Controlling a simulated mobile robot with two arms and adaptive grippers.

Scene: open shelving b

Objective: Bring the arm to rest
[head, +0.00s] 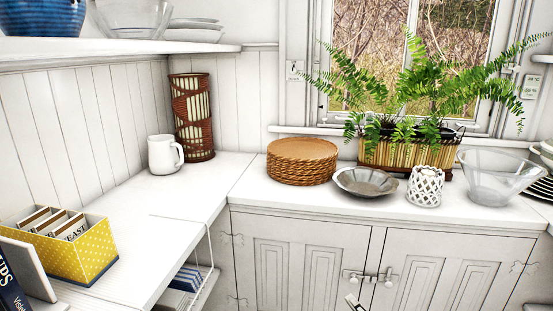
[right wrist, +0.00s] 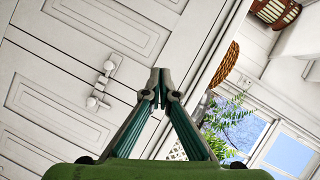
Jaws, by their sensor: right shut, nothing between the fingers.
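My right gripper (right wrist: 158,82) is shut and empty in the right wrist view, its two fingers meeting at the tips. In the head view only a small part of it (head: 354,301) shows at the bottom edge, in front of the white cabinet doors (head: 290,265). The doors (right wrist: 65,110) fill the left of the tilted right wrist view, with a latch and knobs (right wrist: 100,85) left of the fingertips. I cannot tell the exact gap between gripper and doors. My left gripper is in neither view.
On the white counter (head: 235,192) stand a white mug (head: 164,155), a lantern (head: 191,115), woven mats (head: 302,160), a grey bowl (head: 365,182), a lattice holder (head: 425,186), a fern planter (head: 405,152) and a glass bowl (head: 497,178). A yellow box (head: 65,250) sits at left.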

